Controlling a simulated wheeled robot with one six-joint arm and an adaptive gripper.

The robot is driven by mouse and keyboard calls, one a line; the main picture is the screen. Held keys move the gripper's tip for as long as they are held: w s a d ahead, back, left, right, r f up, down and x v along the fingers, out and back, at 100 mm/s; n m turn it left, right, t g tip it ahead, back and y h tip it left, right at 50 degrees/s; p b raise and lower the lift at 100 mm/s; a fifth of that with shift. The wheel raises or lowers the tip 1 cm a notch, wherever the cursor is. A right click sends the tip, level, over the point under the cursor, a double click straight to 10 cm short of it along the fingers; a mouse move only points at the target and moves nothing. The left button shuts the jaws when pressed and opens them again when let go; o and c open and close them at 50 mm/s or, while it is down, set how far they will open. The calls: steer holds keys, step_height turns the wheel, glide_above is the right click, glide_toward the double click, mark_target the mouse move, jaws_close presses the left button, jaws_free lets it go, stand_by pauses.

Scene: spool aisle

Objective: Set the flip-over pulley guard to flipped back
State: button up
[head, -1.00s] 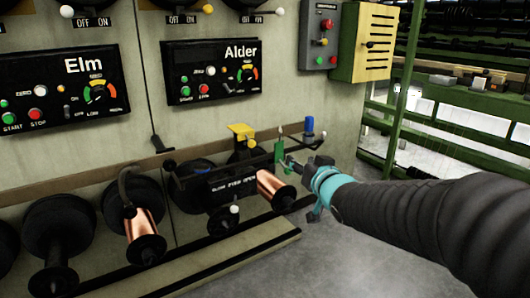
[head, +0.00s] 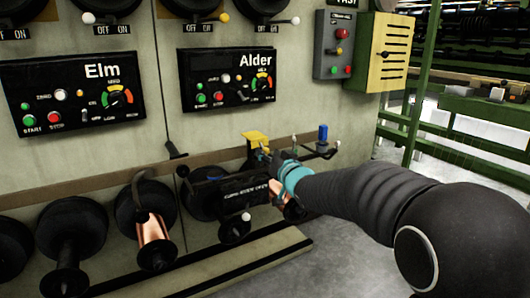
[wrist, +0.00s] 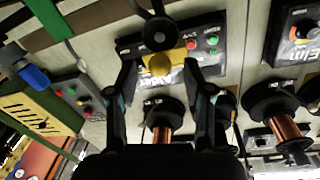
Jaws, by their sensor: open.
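The yellow pulley guard (head: 254,138) sits on the spool bracket below the Alder panel, to the left of a blue cylinder (head: 323,133). Its yellow plate looks raised in the head view. In the wrist view a yellow part (wrist: 158,65), which looks like the guard, shows between my fingertips. My gripper (head: 268,157) is at the guard's lower right in the head view, partly hidden by my own wrist. Its fingers (wrist: 160,72) are spread in the wrist view, one on each side of the yellow part. I cannot tell whether they touch it.
Copper spool (head: 152,228) and dark spools (head: 70,232) stand along the wall to the left. A white-tipped lever (head: 245,216) is below my gripper. The blue cylinder is close on the right. Floor at the right (head: 345,255) is clear.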

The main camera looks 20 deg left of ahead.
mark_target(258, 144)
steer(key=shift+x, duration=1.5)
jaws_close()
